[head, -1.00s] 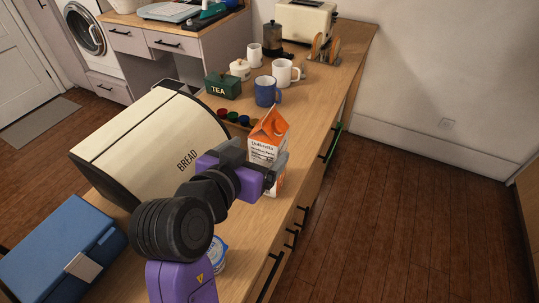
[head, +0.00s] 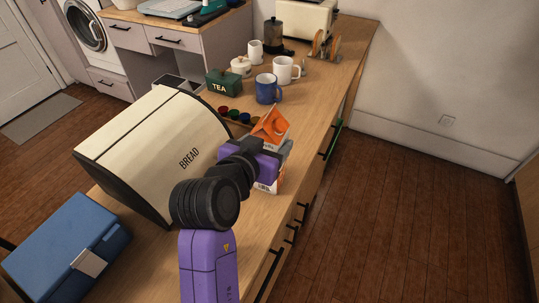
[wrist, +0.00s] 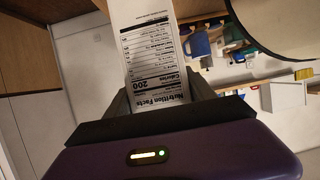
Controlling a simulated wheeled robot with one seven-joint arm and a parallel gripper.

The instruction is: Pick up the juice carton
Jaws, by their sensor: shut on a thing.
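The juice carton (head: 272,127) is white and orange with a gabled top. It stands upright at the counter's right side, beside the bread bin. My gripper (head: 268,160) is shut on the carton around its middle, and it hides much of the carton's front. In the wrist view the carton's nutrition panel (wrist: 155,55) shows between the fingers. I cannot tell whether the carton's base touches the counter.
The cream bread bin (head: 150,150) stands close on the left, with a blue box (head: 65,250) nearer me. Beyond the carton are a blue mug (head: 266,90), a white mug (head: 285,70), a green tea box (head: 222,83) and a toaster (head: 307,18). The counter drops off at the right.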

